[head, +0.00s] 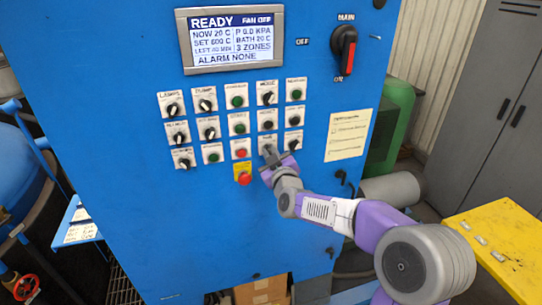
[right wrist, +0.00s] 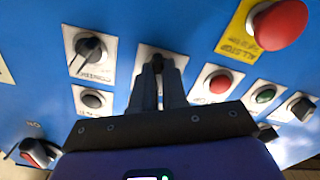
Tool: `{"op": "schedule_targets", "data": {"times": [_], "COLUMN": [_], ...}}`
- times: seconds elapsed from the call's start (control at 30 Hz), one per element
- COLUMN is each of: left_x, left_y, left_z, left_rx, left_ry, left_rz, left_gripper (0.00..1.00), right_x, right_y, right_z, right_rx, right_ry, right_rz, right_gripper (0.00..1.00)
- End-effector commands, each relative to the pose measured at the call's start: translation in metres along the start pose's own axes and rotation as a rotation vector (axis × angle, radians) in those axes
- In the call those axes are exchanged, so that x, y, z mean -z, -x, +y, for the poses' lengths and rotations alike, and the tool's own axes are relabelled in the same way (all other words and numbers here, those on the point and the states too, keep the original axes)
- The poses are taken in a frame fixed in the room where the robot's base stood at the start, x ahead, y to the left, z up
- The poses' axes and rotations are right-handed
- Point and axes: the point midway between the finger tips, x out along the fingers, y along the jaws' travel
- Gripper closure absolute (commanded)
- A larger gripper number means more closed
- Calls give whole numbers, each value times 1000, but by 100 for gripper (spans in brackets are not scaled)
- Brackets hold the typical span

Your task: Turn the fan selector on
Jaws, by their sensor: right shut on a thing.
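The fan selector (right wrist: 158,63) is a black knob on a white plate on the blue panel. In the head view its plate (head: 265,139) is in the bottom row of controls, mostly hidden by my right gripper (head: 269,155). In the right wrist view the fingers of my right gripper (right wrist: 159,80) are shut on the knob, one on each side. The knob's pointer is largely covered, so its angle is hard to tell. The display (head: 235,40) reads READY, FAN OFF and ALARM NONE. My left gripper is not in view.
Other knobs and buttons crowd close around the selector. A red button (right wrist: 220,83) and the red all-stop button (head: 244,179) on its yellow plate are nearby. The main switch (head: 344,50) is at the upper right. A yellow surface (head: 505,235) stands at the lower right.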

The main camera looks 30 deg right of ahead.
Motion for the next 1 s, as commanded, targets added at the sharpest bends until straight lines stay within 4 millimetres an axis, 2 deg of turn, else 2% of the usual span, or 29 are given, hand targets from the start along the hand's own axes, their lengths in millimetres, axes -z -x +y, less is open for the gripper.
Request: {"op": "schedule_targets", "data": {"times": [0.27, 0.6, 1.0], "left_x": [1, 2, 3], "left_y": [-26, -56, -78], "left_z": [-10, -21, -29], "left_rx": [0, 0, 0], "left_ry": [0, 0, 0], "left_rz": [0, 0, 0], "left_gripper": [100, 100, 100], "right_x": [-2, -3, -2], "right_y": [0, 0, 0], "right_z": [-2, -1, 0], "right_rx": [-1, 0, 0], "right_ry": [-188, -511, -837], "right_rz": [4, 3, 2], "right_gripper": [100, 100, 100]}}
